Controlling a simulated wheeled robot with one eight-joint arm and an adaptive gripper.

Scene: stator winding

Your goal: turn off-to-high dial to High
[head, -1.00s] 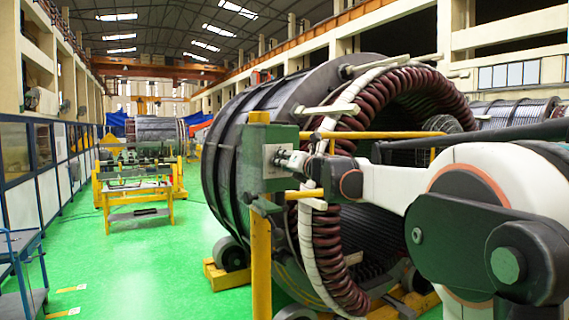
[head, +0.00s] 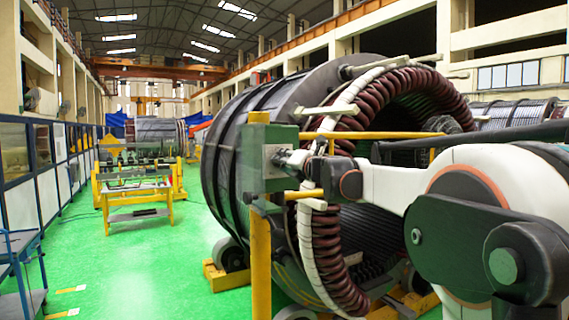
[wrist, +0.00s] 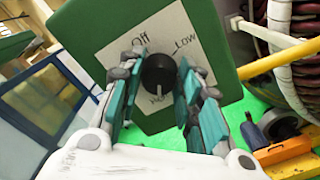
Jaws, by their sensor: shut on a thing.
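The black dial (wrist: 158,70) sits on a white plate on the green control box (wrist: 75,20). Around it are handwritten labels: "Off" at the upper left, "Low" at the upper right, and one below, partly covered, that seems to read "High". A pale mark on the dial's lower edge points down toward this lower label. My gripper (wrist: 157,76) has its teal-padded fingers on either side of the dial and is shut on it. In the head view, my gripper (head: 287,160) meets the face of the green box (head: 257,178), and the dial is hidden.
The box stands on a yellow post (head: 261,262) with yellow rails (head: 375,135). Close behind is a large stator (head: 225,150) with dark red coils. Green floor (head: 140,250) is open to the left, with a yellow-legged table (head: 140,200) farther back.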

